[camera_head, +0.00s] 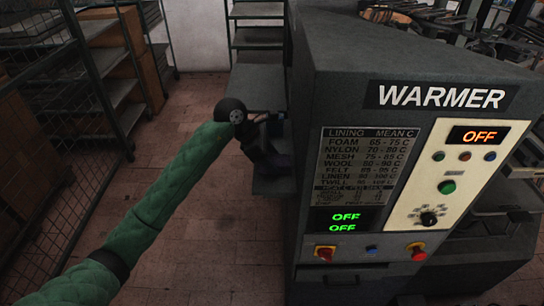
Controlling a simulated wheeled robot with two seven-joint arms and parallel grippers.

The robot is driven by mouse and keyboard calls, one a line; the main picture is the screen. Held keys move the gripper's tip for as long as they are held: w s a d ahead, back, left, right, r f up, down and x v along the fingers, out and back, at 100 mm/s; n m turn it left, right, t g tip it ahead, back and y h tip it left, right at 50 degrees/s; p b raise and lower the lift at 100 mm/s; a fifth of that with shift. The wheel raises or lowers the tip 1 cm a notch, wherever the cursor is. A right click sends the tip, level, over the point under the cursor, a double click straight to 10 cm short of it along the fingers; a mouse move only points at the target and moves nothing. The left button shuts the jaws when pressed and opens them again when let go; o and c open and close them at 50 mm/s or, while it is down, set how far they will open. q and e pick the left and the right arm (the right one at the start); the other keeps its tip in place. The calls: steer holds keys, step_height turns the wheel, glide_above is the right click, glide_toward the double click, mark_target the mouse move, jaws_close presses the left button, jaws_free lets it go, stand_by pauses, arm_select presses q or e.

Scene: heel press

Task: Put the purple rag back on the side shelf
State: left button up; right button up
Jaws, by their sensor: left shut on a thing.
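My left arm reaches from the lower left to the side of the warmer. Its left gripper (265,122) is shut on the purple rag (268,163), which hangs dark and folded below the fingers. The side shelf (262,88) is a grey surface on the warmer's left side. The rag is over or against this shelf; I cannot tell whether it rests on it. The gripper and rag hide part of the shelf. My right gripper is not in view.
The large grey warmer (345,110), with its lit control panel (452,185), fills the right side. A wire-sided rack (105,90) stands at the left, and a green-framed shelf unit (257,38) at the back. The tiled floor (180,120) between them is clear.

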arm_select(q)
steer(key=shift+f, duration=0.15)
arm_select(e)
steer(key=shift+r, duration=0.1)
arm_select(q)
steer(key=o, duration=0.9)
steer(key=shift+o, duration=0.2)
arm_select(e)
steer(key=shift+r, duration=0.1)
arm_select(q)
steer(key=shift+a+r, duration=0.1)
steer(key=shift+r, duration=0.1)
steer(key=shift+a+r, duration=0.15)
steer(key=shift+r, duration=0.1)
steer(key=b+v, duration=0.4)
steer(key=v, duration=0.7)
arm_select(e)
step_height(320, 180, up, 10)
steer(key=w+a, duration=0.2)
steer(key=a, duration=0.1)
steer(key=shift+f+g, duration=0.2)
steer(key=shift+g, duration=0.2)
arm_select(q)
steer(key=shift+r, duration=0.1)
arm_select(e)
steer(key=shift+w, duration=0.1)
